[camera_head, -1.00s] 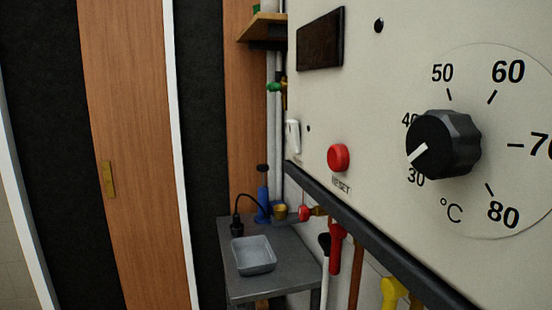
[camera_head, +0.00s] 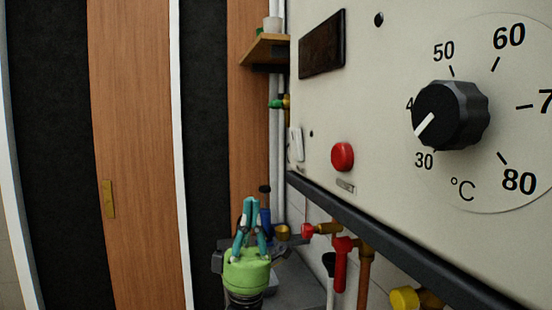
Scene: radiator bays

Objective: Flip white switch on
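The white switch (camera_head: 295,145) is a small white lever at the left edge of the cream boiler panel (camera_head: 380,50), seen at a steep angle. Its exact position is hard to tell. My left gripper (camera_head: 251,203), with a green body and teal fingers, points upward at the lower middle, below and left of the switch and apart from it. Its fingertips are close together and it looks shut, with nothing seen between them. My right gripper is not in view.
A red reset button (camera_head: 342,157) and a black temperature dial (camera_head: 450,115) are on the panel. A dark rail (camera_head: 400,245) runs under it, with pipes and red and yellow valves below. A wooden shelf (camera_head: 264,49) juts out above. A grey table (camera_head: 300,288) stands behind my gripper.

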